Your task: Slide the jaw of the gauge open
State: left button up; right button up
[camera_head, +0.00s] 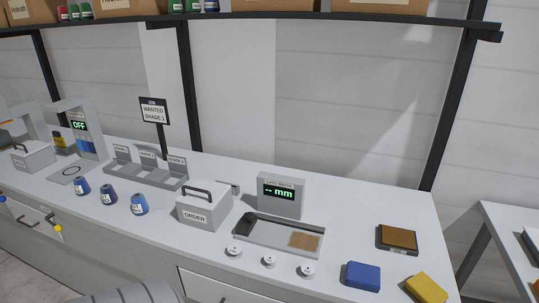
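The gauge (281,207) is a grey box with a green display reading "-- mm", standing on the white bench right of centre. In front of it lies a shallow grey tray (272,236) with a dark block (247,224) at its left end and a tan patch (304,241) at its right. A small grey part (236,187) sits left of the gauge, partly behind the ORDER box. I cannot tell which part is the jaw or whether it is open. Neither gripper is in view.
The grey ORDER box (203,213) stands left of the tray. Several white discs (268,261) lie in front. A blue block (363,276), yellow block (427,288) and brown-topped pad (397,239) are at right. Blue spools (108,195) and shade holders (146,172) are left.

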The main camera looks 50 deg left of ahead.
aim_at(248, 225)
jog(key=u, duration=1.85)
jog(key=k+l+u, duration=0.1)
jog(key=u, duration=0.3)
